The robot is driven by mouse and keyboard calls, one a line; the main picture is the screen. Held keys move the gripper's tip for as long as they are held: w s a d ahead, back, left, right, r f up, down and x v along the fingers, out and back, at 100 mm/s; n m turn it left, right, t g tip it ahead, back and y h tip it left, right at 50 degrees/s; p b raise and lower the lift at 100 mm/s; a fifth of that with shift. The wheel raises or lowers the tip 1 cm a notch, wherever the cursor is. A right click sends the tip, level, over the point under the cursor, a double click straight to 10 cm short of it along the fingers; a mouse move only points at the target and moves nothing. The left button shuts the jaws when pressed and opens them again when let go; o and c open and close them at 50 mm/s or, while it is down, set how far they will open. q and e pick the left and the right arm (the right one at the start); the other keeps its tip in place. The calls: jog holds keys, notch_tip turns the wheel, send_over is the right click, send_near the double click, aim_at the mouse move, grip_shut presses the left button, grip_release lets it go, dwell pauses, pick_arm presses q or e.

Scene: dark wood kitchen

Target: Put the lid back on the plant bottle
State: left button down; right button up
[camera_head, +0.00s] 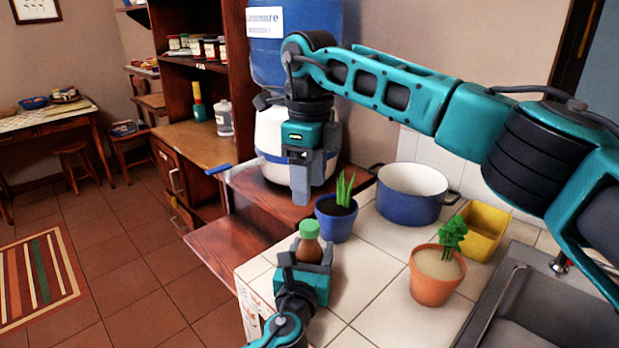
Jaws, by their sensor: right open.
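The plant bottle (306,250) is small and brown and stands upright near the counter's left edge. A green lid (309,230) sits on its top; whether it is fully seated cannot be seen. My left gripper (307,263) reaches in from below, with a finger close on each side of the bottle, and is shut on it. The gripper hides the bottle's lower part. My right gripper (307,185) points down, open and empty, above and behind the bottle, clear of the lid.
A blue pot with a spiky plant (336,225) stands just behind the bottle. A blue cooking pot (409,206), a terracotta pot (432,288) and a yellow container (482,230) stand to the right. The sink (540,315) is at lower right. Tiles between bottle and terracotta pot are clear.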

aim_at(310, 225)
jog(key=shift+f, duration=0.1)
jog(key=shift+f, duration=3.9)
jog(key=shift+c, duration=0.2)
grip_shut()
jog(key=shift+o, duration=0.9)
grip_release()
notch_tip(310, 225, up, 12)
